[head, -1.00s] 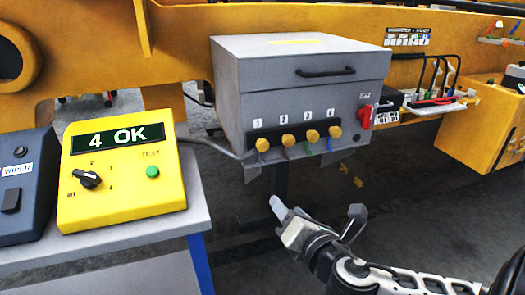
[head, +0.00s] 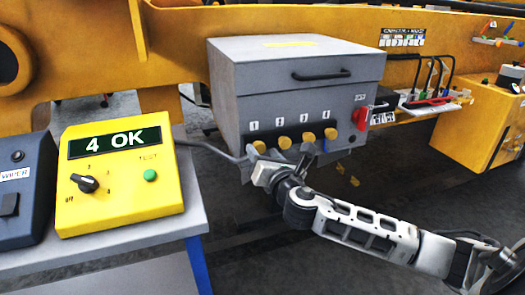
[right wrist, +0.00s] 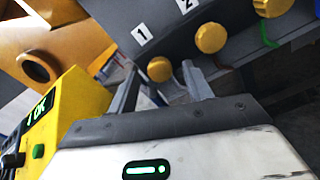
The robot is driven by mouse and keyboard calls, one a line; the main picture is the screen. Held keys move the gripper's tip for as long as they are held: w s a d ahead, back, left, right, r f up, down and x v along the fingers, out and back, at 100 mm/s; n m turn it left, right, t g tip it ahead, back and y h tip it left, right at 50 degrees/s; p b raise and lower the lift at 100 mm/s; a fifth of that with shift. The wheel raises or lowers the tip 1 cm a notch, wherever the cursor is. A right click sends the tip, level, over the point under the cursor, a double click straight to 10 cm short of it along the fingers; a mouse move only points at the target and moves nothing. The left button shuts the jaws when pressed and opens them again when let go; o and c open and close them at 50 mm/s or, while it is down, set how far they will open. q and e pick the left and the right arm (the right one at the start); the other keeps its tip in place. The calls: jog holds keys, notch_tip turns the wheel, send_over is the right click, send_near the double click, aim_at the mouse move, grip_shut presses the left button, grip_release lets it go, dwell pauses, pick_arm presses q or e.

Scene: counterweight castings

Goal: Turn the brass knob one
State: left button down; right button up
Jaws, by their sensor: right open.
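Brass knob one (head: 259,147) is the leftmost in a row of brass knobs on the front of a grey box (head: 300,90), under the label 1. In the right wrist view knob one (right wrist: 160,69) shows beyond and between my fingertips. My right gripper (head: 280,160) is open, just below and in front of the row. Its two fingers (right wrist: 160,82) point toward knob one; I cannot tell whether they touch it. Knob two (right wrist: 210,38) is just right of the right finger. My left gripper is not in view.
A red switch (head: 361,118) sits at the box's right. A yellow tester (head: 120,205) reading "4 OK" stands on a bench at left, beside a dark wiper box (head: 25,190). A grey cable (head: 210,148) runs to the box's lower left. A yellow beam (head: 170,65) runs behind.

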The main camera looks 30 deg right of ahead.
jog(key=shift+w+d, duration=0.1)
jog(key=shift+w, duration=0.5)
jog(key=c, duration=1)
jog(key=shift+o, duration=0.2)
